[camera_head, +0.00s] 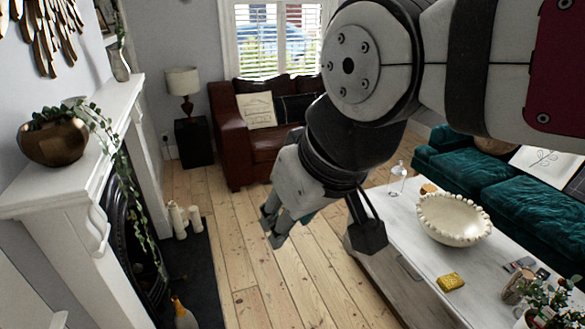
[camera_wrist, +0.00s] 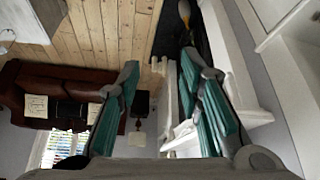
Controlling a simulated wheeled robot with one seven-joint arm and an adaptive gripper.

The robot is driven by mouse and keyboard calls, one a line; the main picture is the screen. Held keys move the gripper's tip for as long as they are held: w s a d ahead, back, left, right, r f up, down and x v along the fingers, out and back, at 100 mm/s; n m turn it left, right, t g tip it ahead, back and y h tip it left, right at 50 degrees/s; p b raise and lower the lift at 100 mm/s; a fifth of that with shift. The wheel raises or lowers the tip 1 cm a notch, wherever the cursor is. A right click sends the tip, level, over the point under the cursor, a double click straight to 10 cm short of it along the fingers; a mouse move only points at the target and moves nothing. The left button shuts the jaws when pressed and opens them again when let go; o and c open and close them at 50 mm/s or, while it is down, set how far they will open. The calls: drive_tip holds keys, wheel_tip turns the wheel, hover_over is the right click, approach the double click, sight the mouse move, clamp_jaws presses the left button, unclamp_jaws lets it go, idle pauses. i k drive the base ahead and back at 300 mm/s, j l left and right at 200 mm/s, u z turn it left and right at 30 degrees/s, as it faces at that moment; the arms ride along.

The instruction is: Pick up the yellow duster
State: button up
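A small yellow block-like thing (camera_head: 450,282), which may be the duster, lies on the white coffee table (camera_head: 408,232) at the lower right of the head view. Its exact kind is hard to tell at this size. It does not show in the wrist view. My gripper (camera_head: 268,228) hangs over the floorboards, left of the table and well away from the yellow thing. In the wrist view my gripper (camera_wrist: 160,72) has its two teal-padded fingers spread apart with nothing between them.
A cream beaded bowl (camera_head: 453,220), a glass bottle (camera_head: 398,178) and a potted plant (camera_head: 548,305) share the table. A green sofa (camera_head: 470,165) stands behind it, a brown sofa (camera_head: 235,125) at the back. The fireplace mantel (camera_head: 60,185) is left. Floorboards between are clear.

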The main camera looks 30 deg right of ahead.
sight(448, 283)
drive_tip(key=z, duration=1.95)
drive_tip(key=k+l, duration=0.15)
drive_tip(key=l, duration=0.15)
drive_tip(key=k+l, duration=0.15)
drive_tip(key=i+l, duration=0.15)
drive_tip(key=i, duration=0.5)
drive_tip(key=u, duration=3.2)
drive_tip(key=z, duration=1.9)
